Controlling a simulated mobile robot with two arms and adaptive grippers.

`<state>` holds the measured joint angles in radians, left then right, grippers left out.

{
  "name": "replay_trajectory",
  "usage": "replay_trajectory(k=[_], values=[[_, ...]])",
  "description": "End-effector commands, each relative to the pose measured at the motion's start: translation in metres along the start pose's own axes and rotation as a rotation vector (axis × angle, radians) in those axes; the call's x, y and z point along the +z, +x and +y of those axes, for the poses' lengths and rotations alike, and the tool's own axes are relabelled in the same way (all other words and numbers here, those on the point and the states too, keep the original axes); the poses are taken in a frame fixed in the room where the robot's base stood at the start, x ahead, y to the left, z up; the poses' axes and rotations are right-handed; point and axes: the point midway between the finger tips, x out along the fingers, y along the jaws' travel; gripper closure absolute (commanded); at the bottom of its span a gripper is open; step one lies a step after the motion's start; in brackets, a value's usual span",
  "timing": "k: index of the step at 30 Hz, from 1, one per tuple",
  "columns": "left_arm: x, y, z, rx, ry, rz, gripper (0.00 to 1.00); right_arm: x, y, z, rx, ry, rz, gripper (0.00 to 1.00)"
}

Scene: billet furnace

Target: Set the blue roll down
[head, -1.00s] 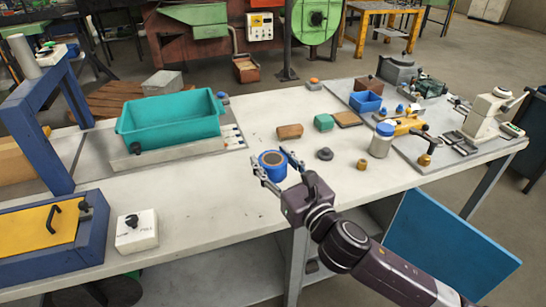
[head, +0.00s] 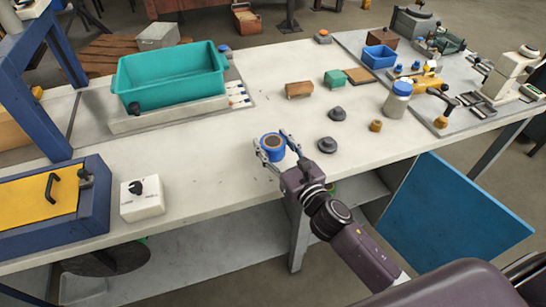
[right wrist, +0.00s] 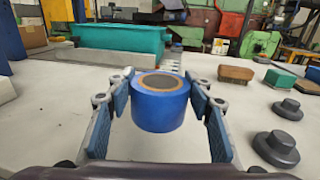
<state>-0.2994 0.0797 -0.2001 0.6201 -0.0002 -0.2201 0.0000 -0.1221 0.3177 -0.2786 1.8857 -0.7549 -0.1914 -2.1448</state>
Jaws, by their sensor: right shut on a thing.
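The blue roll (head: 272,147) is a short blue cylinder with a tan ring and a dark centre on top. My right gripper (head: 271,143) is shut on it, one finger on each side. In the right wrist view the roll (right wrist: 160,112) sits upright between the two blue-grey finger pads. It is over the white bench top (head: 215,165), near the front edge. Whether its underside touches the bench cannot be told. My left gripper is not in view.
Two grey knobbed pieces (head: 338,114) (head: 327,145) stand right of the roll. A brown block (head: 299,89) and a teal bin (head: 172,88) are behind it. A white switch box (head: 142,199) is at left. Bench around the roll is clear.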

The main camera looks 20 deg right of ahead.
Motion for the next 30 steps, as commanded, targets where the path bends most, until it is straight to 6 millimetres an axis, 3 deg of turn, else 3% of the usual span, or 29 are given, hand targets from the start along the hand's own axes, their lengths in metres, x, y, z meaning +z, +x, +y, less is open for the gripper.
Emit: replay_trajectory(k=[11, 23, 24, 28, 30], values=[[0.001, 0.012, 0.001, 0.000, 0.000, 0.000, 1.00, -0.043, 0.000, 0.001, -0.001, 0.003, 0.000, 0.79], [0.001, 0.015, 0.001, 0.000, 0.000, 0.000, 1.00, -0.048, 0.000, 0.001, 0.001, 0.000, -0.002, 0.79], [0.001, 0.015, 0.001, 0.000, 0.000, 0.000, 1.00, -0.048, 0.000, 0.001, 0.001, -0.001, -0.001, 0.50], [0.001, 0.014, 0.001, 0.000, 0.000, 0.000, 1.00, -0.048, 0.000, 0.001, 0.001, 0.000, -0.001, 0.36], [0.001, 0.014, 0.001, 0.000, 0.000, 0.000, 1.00, -0.048, 0.000, 0.001, 0.001, 0.000, -0.001, 0.35]])
